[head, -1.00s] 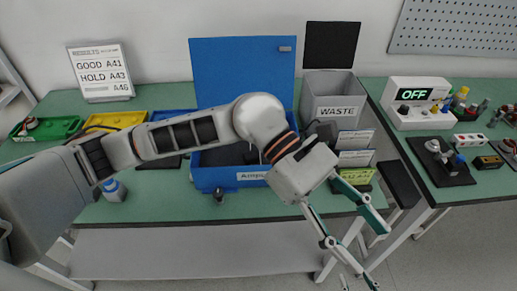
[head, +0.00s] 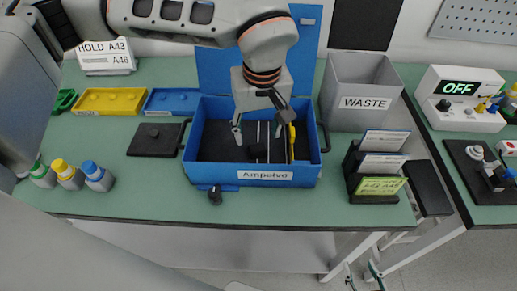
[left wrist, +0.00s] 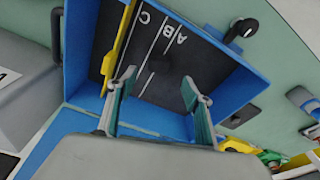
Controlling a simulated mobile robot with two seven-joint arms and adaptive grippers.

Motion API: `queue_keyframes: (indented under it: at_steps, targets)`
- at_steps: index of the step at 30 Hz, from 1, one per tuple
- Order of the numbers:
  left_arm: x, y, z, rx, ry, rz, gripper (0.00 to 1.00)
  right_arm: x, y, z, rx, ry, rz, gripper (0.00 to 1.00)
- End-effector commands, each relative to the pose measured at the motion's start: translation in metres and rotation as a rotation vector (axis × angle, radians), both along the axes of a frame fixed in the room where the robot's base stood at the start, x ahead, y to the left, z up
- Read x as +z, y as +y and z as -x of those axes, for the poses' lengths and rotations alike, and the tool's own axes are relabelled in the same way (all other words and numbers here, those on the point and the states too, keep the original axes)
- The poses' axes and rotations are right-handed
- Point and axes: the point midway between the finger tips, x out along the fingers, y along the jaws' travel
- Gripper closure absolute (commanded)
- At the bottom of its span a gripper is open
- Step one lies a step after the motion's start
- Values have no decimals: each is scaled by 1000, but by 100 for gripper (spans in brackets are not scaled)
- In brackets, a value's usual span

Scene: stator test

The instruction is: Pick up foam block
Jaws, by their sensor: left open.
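A small dark block (head: 258,151), which looks like the foam block, lies on the dark floor of the open blue case (head: 205,177) labelled Ampelvo. It shows faintly in the left wrist view (left wrist: 172,63). My left gripper (head: 259,130) reaches down into the case, its open fingers on either side above the block. In the left wrist view the fingers (left wrist: 160,80) are apart with nothing between them, and I cannot tell any contact. My right gripper (head: 361,270) shows only partly at the bottom edge, fingers apart and empty.
A yellow tool (head: 291,140) stands at the case's right inside. A grey waste bin (head: 358,103) and card holder (head: 375,175) are to the right. Several bottles (head: 68,173), a black plate (head: 155,140) and coloured trays (head: 110,101) are left. The bench front is mostly clear.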

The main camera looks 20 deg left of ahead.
Motion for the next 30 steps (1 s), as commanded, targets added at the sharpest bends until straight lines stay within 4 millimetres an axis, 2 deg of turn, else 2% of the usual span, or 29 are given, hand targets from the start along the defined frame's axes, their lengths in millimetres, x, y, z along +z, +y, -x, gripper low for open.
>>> queue_keyframes:
  at_steps: [12, 21, 22, 25, 26, 30]
  targets:
    - [-52, 2, -3, 3, 4, 3, 49, -6, -4, 2, -4, 6, 8, 60]
    - [-57, 2, -4, 2, 2, 3, 49, -6, -5, 2, -3, 6, 10, 60]
    - [-57, 2, -4, 2, 2, 3, 52, -6, -5, 2, -3, 6, 10, 60]
    - [-57, 2, -4, 2, 2, 3, 75, -6, -4, 1, -3, 5, 10, 60]
    - [-57, 2, -4, 2, 2, 3, 78, -6, -4, 1, -3, 5, 10, 60]
    - [-57, 2, -4, 2, 2, 3, 78, -5, -4, 0, -3, 3, 9, 60]
